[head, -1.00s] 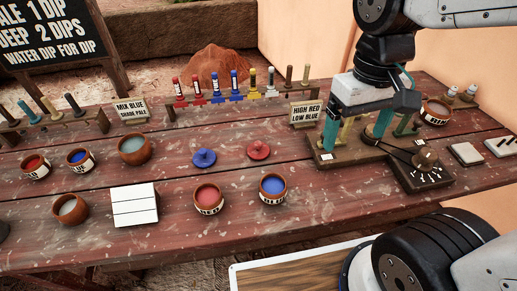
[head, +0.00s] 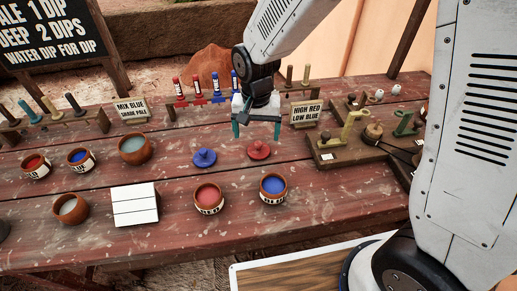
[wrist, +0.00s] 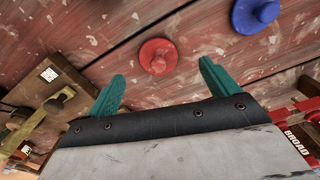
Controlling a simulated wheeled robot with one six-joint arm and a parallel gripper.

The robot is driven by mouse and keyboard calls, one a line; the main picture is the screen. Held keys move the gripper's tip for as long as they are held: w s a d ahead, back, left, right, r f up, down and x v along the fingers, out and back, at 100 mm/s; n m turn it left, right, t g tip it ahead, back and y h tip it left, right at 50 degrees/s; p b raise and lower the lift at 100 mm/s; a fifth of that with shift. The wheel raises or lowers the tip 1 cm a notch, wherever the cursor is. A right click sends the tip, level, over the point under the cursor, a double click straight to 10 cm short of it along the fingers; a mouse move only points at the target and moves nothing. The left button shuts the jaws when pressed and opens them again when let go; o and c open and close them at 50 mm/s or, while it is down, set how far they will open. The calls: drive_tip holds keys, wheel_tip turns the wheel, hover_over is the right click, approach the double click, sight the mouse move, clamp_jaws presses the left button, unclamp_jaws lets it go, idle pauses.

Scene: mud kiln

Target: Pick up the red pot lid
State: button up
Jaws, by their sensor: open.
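The red pot lid (head: 259,150) is a small round disc with a knob, lying on the wooden table near its middle. It also shows in the wrist view (wrist: 159,57), ahead of and between my fingertips. My gripper (head: 257,132) is open and empty, its teal fingers pointing down above and just behind the lid, apart from it. In the wrist view both fingers (wrist: 158,78) are spread wide. A blue pot lid (head: 204,158) lies to the left of the red one.
A red pot (head: 208,199) and a blue pot (head: 272,189) stand in front. A sign (head: 306,113) and a wooden rack (head: 345,150) stand to the right. A marker rack (head: 190,101) is behind.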

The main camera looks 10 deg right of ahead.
sight(259, 143)
drive_tip(key=f, duration=0.6)
drive_tip(key=shift+w+d+f, duration=0.3)
drive_tip(key=shift+w+d, duration=0.05)
drive_tip(key=c, duration=1.1)
